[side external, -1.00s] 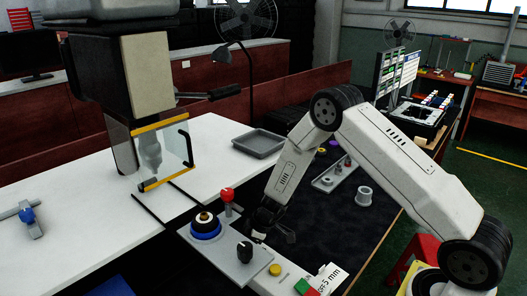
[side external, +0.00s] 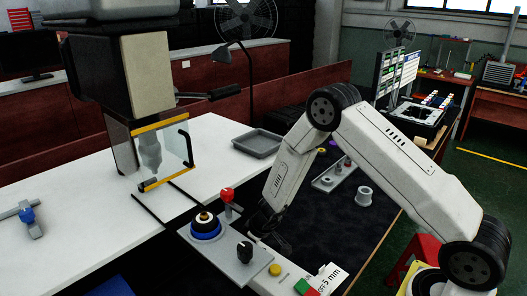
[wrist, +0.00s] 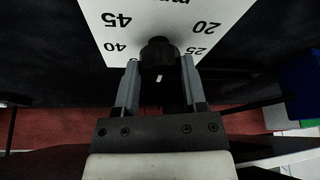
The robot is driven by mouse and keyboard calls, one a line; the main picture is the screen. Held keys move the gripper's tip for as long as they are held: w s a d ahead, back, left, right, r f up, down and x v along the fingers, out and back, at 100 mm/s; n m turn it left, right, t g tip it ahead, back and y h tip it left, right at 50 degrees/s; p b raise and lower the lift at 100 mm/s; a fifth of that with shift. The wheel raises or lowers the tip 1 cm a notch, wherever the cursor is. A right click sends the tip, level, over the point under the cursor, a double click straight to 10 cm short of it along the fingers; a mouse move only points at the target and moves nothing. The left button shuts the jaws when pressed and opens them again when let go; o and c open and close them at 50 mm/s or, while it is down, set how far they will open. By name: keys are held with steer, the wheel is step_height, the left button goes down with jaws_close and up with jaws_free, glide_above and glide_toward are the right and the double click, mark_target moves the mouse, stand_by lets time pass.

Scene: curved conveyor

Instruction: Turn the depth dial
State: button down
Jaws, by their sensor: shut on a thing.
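In the wrist view, the depth dial is a dark round knob (wrist: 158,55) with a small pale mark, in front of a white scale plate (wrist: 107,35).
A grey panel (side external: 222,262) near my gripper carries a red-topped lever (side external: 227,195), a blue-ringed knob (side external: 206,226) and a black knob (side external: 244,251). Green and red buttons (side external: 306,287) sit in front. A grey tray (side external: 259,143) and machine guard (side external: 165,155) stand behind.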

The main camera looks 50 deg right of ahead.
steer(key=shift+m, duration=0.4)
stand_by(0.4)
steer(key=shift+c, duration=0.7)
jaws_free()
steer(key=v, duration=0.7)
steer(key=shift+r, duration=0.35)
steer(key=shift+s+a, duration=0.1)
steer(key=shift+s, duration=0.05)
